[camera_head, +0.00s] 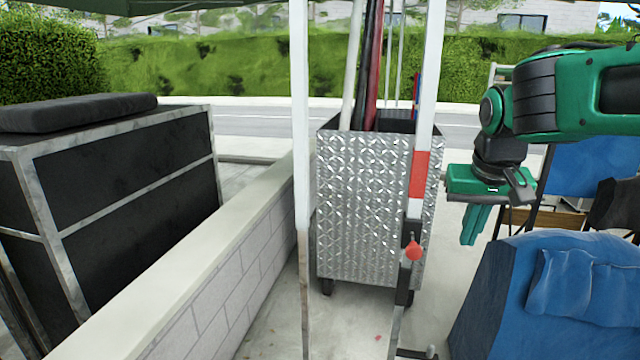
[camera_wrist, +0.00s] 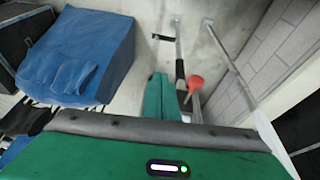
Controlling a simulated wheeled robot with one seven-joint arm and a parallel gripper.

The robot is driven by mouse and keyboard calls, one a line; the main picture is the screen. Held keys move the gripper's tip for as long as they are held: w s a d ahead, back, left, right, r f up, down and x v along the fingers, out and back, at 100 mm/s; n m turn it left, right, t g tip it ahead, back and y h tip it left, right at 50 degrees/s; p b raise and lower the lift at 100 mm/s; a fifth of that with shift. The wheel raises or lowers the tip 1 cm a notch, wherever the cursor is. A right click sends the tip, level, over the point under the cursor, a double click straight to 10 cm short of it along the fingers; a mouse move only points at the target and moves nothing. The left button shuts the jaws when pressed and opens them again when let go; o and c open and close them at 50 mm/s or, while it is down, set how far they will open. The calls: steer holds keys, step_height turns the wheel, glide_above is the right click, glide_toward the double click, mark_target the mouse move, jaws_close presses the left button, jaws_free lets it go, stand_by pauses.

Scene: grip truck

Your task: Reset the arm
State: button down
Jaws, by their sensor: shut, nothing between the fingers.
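My arm reaches in from the right in the head view, and its green and black gripper (camera_head: 470,238) hangs with the fingers pointing down. The fingers are together and hold nothing. They are in the air to the right of a metal cart (camera_head: 365,205) and above and left of a blue fabric-covered item (camera_head: 550,290). In the wrist view the closed green fingers (camera_wrist: 160,95) show above the pale floor, with the blue item (camera_wrist: 80,55) to their left.
White tent poles (camera_head: 300,120) and (camera_head: 430,100) stand before the cart; one carries a red knob (camera_head: 413,251). A low block wall (camera_head: 215,270) and black cases (camera_head: 120,180) are at left. Blue chair fabric (camera_head: 590,180) is behind my gripper. Pale floor lies between cart and blue item.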

steer(key=s+d+f+m+g, duration=0.1)
steer(key=s+d+f, duration=0.2)
steer(key=s, duration=0.5)
steer(key=s+d+f+m+g+y, duration=0.1)
steer(key=s+d+f, duration=0.2)
steer(key=s+f, duration=0.2)
steer(key=s+d+f+m+g, duration=0.1)
steer(key=s+d+f, duration=0.3)
steer(key=s, duration=0.7)
steer(key=shift+f+m+g, duration=0.3)
steer(key=shift+f, duration=0.05)
steer(key=shift+w+f, duration=0.25)
steer(key=shift+w, duration=0.4)
